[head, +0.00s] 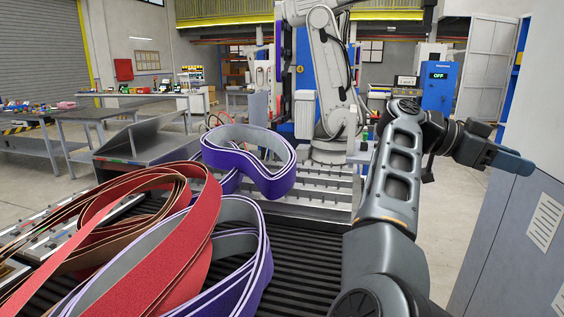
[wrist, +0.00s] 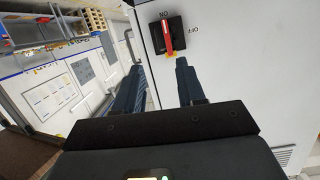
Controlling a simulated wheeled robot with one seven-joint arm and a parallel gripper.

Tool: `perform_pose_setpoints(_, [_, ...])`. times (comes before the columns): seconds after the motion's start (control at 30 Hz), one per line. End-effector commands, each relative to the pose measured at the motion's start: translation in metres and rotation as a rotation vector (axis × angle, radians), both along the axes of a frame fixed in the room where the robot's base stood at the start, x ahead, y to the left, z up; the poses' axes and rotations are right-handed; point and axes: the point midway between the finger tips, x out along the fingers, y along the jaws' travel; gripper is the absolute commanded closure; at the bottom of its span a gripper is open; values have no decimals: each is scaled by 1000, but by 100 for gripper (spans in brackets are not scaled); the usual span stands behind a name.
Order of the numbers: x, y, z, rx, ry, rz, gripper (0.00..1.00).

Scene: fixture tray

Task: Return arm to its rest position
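My arm rises from the bottom right of the head view and bends to the right, with my gripper (head: 513,158) at its end, at the upper right beside the grey cabinet. The wrist view shows my gripper (wrist: 160,76) with its two dark blue fingers apart and nothing between them. A red rotary switch (wrist: 167,36) on a black plate sits on the pale cabinet face just past the fingertips. I cannot tell whether a finger touches the cabinet.
The grey cabinet (head: 518,250) stands close on the right. Red straps (head: 150,262) and purple straps (head: 262,180) lie heaped on the left over a dark ribbed surface (head: 305,262). A white robot arm (head: 333,75) stands behind. Open floor lies between my arm and the blue cabinet (head: 437,88).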

Motion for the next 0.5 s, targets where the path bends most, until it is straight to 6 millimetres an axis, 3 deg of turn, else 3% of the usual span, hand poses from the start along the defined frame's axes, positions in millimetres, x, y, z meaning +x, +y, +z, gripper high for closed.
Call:
perform_pose_setpoints(0.27, [-25,-25,-15,-217,-21,-15,61])
perform_pose_setpoints(0.5, [-62,-46,-32,-542,-44,41,61])
